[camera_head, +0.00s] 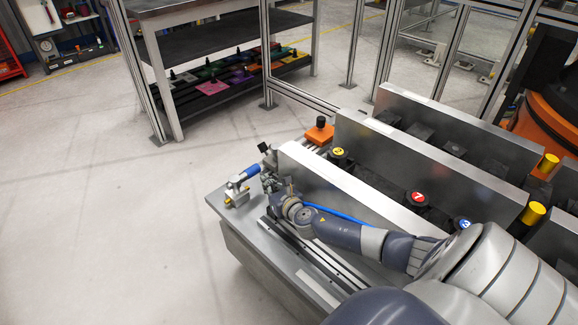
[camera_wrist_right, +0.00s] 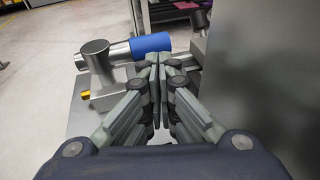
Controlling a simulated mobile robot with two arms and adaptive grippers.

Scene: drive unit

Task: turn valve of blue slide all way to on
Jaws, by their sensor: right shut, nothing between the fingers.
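The valve (camera_head: 236,196) sits at the left end of the metal fixture table. Its lever has a blue sleeve (camera_head: 250,171) pointing up and right in the head view. In the right wrist view the valve (camera_wrist_right: 99,70) is a silver post with a crosswise lever, and the blue sleeve (camera_wrist_right: 151,44) lies just beyond my fingertips. My right gripper (camera_head: 270,180) is shut and empty beside the sleeve's end; it also shows in the wrist view (camera_wrist_right: 157,64). I cannot tell whether the fingertips touch the sleeve. My left gripper is not in view.
A tall metal plate (camera_head: 345,185) stands close to the right of my right gripper. An orange block (camera_head: 319,132) lies behind it. Open floor (camera_head: 100,200) lies left of the table.

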